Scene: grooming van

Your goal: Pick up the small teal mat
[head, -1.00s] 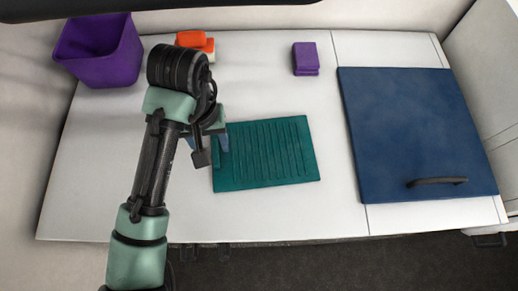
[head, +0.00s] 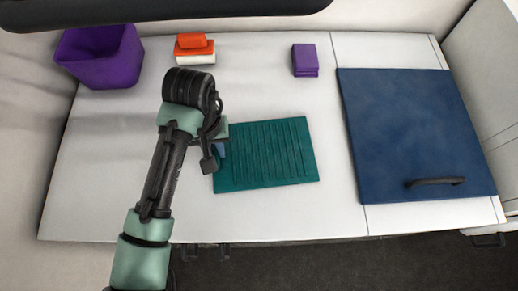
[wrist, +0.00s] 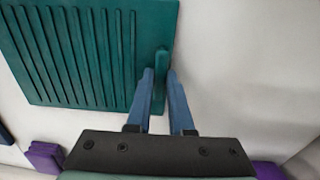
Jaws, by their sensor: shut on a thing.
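The small teal mat (head: 268,155), ribbed with parallel grooves, lies flat on the white counter near the middle of the head view. In the wrist view the mat (wrist: 75,50) fills the upper left, with a raised teal grip (wrist: 162,68) along its near edge. My gripper (wrist: 160,75) has its two blue fingers on either side of that grip and is shut on it. In the head view my gripper (head: 219,149) is at the mat's left edge, mostly hidden behind my wrist. The mat appears to rest on the counter.
A blue panel with a dark handle (head: 415,135) lies at the right. A purple bin (head: 100,60) stands at the back left. An orange and white block (head: 195,48) and a purple block (head: 305,60) are at the back. The counter left of my arm is clear.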

